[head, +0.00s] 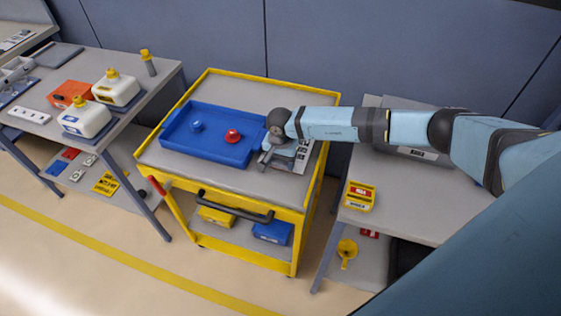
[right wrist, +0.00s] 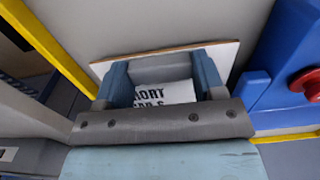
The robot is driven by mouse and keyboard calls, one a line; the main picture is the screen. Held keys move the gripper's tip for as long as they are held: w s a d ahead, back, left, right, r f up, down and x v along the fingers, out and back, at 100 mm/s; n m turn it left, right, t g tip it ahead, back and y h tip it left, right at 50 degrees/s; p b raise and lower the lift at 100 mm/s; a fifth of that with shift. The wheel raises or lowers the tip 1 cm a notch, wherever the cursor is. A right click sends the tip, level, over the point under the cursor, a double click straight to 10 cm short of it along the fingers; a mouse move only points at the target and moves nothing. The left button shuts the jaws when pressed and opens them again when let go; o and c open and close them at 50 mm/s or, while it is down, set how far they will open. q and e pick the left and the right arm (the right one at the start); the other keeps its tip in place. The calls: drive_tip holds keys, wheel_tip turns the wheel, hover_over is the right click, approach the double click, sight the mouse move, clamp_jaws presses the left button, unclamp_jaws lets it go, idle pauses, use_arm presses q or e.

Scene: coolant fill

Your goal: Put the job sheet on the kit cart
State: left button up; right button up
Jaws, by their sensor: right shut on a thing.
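The job sheet (head: 303,156) is a pale printed board at the right side of the kit cart's top, right of the blue tray. In the right wrist view the job sheet (right wrist: 165,95) shows bold black print between the fingers. My right gripper (head: 276,160) is shut on it, low over the cart. Whether the sheet touches the cart top cannot be told. The gripper hides part of it. The kit cart (head: 225,178) has a yellow frame and a grey top. My left gripper is not in view.
A left bench (head: 45,100) carries white jugs. A right bench (head: 410,205) holds a yellow box (head: 360,196). The cart's front strip is clear.

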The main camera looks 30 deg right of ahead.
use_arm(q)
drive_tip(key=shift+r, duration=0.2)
use_arm(e)
drive_tip(key=shift+f, duration=0.6)
drive_tip(key=shift+f, duration=0.15)
drive_tip(key=o, duration=0.9)
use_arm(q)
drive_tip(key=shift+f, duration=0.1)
